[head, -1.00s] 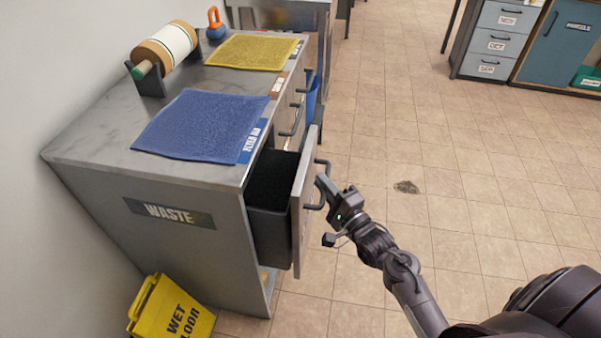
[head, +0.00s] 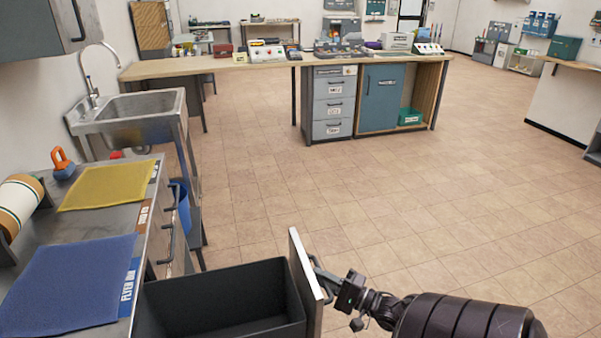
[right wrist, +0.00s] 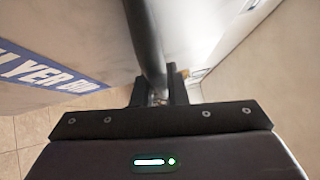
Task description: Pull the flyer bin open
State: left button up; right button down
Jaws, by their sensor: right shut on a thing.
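The flyer bin (head: 225,307) is a dark, open-topped bin behind a light panel front (head: 304,285). It stands well out from the metal counter, whose edge label reads FLYER BIN. My right gripper (head: 325,280) is at the outer face of that front. It is shut on the dark bar handle (right wrist: 147,45), which runs between the fingers in the right wrist view. The gripper (right wrist: 155,95) shows at the middle of that view. The bin's inside looks dark and empty as far as I can see. My left gripper is out of view.
The counter top holds a blue mat (head: 70,285), a yellow mat (head: 108,186), an orange-handled tool (head: 63,163) and a roll (head: 18,205). A sink (head: 135,112) stands beyond. A bench with drawers (head: 333,105) is at the back. The tiled floor to the right is clear.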

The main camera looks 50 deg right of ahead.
jog(key=shift+s+d, duration=0.4)
jog(key=shift+d, duration=0.2)
jog(key=c, duration=1.5)
grip_release()
jog(key=shift+o, duration=0.2)
jog(key=v, duration=0.7)
jog(key=shift+s+b, duration=0.35)
jog(key=shift+b, duration=0.05)
jog(key=shift+s, duration=0.1)
